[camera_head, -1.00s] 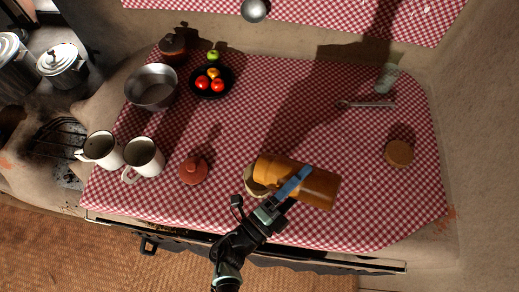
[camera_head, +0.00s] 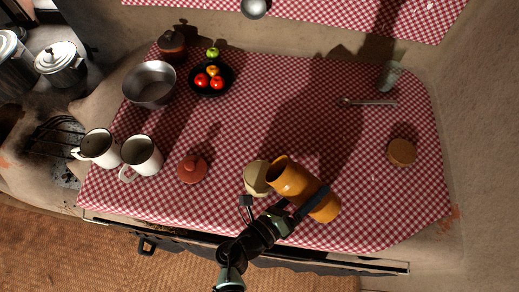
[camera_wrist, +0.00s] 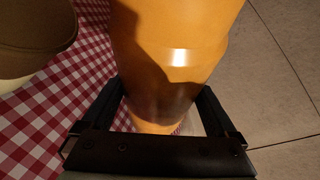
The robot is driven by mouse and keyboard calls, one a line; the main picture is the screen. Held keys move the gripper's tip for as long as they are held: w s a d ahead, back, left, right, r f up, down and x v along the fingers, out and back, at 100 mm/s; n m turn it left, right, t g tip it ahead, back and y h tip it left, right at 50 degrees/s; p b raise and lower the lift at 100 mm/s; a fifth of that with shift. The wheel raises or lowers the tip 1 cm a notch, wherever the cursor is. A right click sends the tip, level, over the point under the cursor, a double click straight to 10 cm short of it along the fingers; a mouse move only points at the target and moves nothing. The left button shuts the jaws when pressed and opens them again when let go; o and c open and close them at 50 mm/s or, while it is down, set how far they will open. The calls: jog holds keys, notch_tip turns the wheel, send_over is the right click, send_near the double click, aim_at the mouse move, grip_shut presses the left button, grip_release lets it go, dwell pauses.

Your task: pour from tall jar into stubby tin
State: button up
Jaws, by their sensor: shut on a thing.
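The tall jar (camera_head: 297,184) is orange and glossy. My gripper (camera_head: 308,203) is shut around its body and holds it leaning, its mouth at the upper left. The stubby tin (camera_head: 256,179) is cream-coloured and stands on the cloth just left of the jar's mouth. In the wrist view the jar (camera_wrist: 172,50) fills the middle between my fingers, and the tin (camera_wrist: 30,35) shows in part at the upper left with a brownish top. I see no stream between jar and tin, and cannot tell what the tin holds.
A red-brown lidded pot (camera_head: 192,169) and two white mugs (camera_head: 141,157) stand to the left. A metal bowl (camera_head: 150,85) and a dark fruit plate (camera_head: 211,80) are behind. A round brown piece (camera_head: 402,152), spoon (camera_head: 368,102) and glass (camera_head: 390,76) are right. The cloth's middle is clear.

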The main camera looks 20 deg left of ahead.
jog(key=m+p, duration=0.1)
jog(key=r+m+y+p, duration=0.1)
jog(key=p, duration=0.1)
jog(key=shift+a+r+g, duration=0.3)
jog(key=shift+a+g, duration=0.05)
jog(key=shift+g, duration=0.05)
jog(key=shift+d+m+y+p, duration=0.25)
jog(key=shift+m+y+p, duration=0.25)
jog(key=shift+m+p, duration=0.5)
jog(key=m, duration=0.1)
jog(key=y, duration=0.1)
jog(key=m+g, duration=0.1)
jog(key=shift+d+f+m+y, duration=0.25)
jog(key=shift+f+m+y, duration=0.05)
jog(key=shift+f, duration=0.05)
jog(key=shift+f+m+y, duration=0.3)
jog(key=shift+m+y, duration=0.3)
jog(key=shift+m, duration=0.1)
